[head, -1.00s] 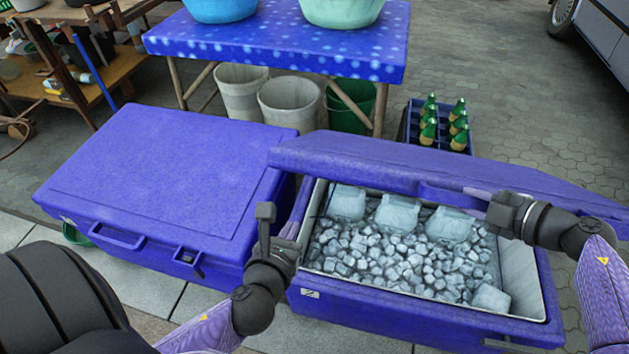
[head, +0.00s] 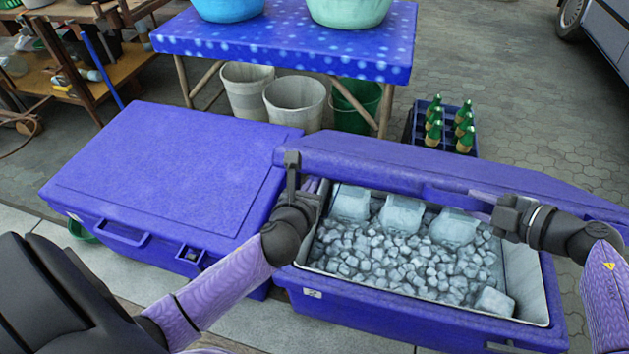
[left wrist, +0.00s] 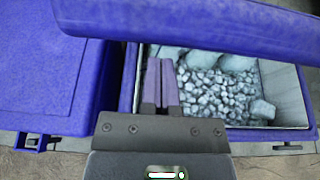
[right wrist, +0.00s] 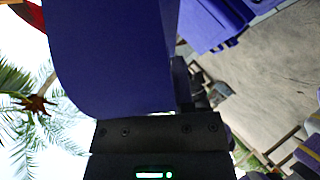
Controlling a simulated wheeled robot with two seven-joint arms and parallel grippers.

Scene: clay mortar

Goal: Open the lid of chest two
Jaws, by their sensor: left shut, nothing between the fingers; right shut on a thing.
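The right-hand blue chest (head: 420,325) is open and full of ice. Its lid (head: 440,180) is raised and tilted, and stands above the far side of the ice. My right gripper (head: 478,197) is shut on the lid's near edge toward the right; the lid (right wrist: 110,50) fills much of the right wrist view. My left gripper (head: 314,186) is shut and empty at the chest's left end, just below the lid. Its closed purple fingers (left wrist: 160,82) point toward the ice in the left wrist view and look apart from the lid.
A closed blue chest (head: 165,180) stands close on the left. Behind are a blue table (head: 290,45) with basins, several buckets (head: 295,103) beneath it, and a crate of green bottles (head: 440,130).

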